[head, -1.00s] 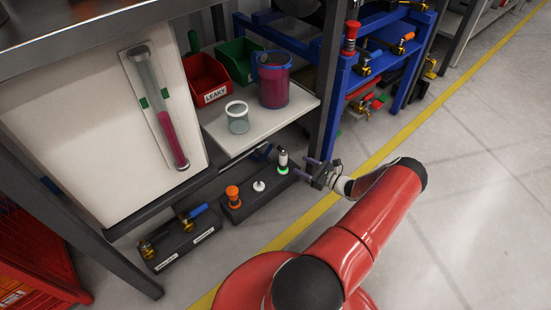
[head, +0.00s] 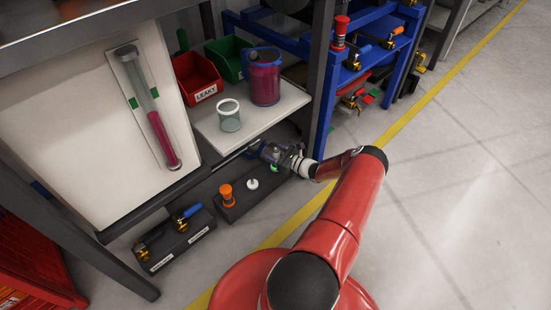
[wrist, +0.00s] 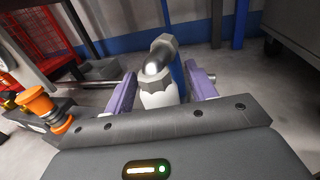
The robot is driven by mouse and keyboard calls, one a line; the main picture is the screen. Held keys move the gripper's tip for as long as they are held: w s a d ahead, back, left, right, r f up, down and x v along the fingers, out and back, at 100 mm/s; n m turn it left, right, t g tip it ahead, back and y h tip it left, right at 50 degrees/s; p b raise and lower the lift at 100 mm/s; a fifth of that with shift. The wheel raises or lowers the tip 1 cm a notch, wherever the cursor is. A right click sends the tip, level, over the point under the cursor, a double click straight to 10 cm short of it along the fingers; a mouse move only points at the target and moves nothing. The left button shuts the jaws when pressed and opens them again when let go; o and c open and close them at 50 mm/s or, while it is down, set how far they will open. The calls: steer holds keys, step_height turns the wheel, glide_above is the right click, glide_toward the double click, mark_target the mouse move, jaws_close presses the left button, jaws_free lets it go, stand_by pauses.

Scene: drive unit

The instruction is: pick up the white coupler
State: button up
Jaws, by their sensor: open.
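The white coupler (wrist: 160,94) stands upright between my fingers in the wrist view. It has a white faceted collar and a shiny metal top. My gripper (wrist: 161,86) is open, with one purple finger on each side of it. I cannot tell whether either finger touches it. In the head view my gripper (head: 272,154) is at the right end of a dark block (head: 232,206) and hides most of the coupler. A green glow shows below the gripper there.
An orange-topped fitting (head: 226,193) and a small white piece (head: 252,184) stand on the same block. A second block (head: 172,245) with valves lies to the left. A shelf (head: 240,142) holding a cup and jug is above and behind. A dark table post (head: 319,80) rises close to my gripper.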

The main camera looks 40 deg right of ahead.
mark_target(278, 148)
steer(key=c, duration=1.1)
steer(key=shift+c, duration=0.4)
steer(key=shift+r, duration=0.2)
steer(key=shift+r, duration=0.25)
steer(key=r, duration=0.2)
steer(key=shift+s+d+r+p, duration=0.15)
steer(key=shift+s+r+p, duration=0.1)
steer(key=shift+r+p, duration=0.15)
steer(key=v, duration=1.7)
steer(key=shift+s, duration=0.15)
steer(key=shift+d+r+p, duration=0.1)
steer(key=shift+r+p, duration=0.2)
steer(key=shift+r, duration=0.25)
steer(key=shift+r+p, duration=1.5)
steer(key=shift+r, duration=0.85)
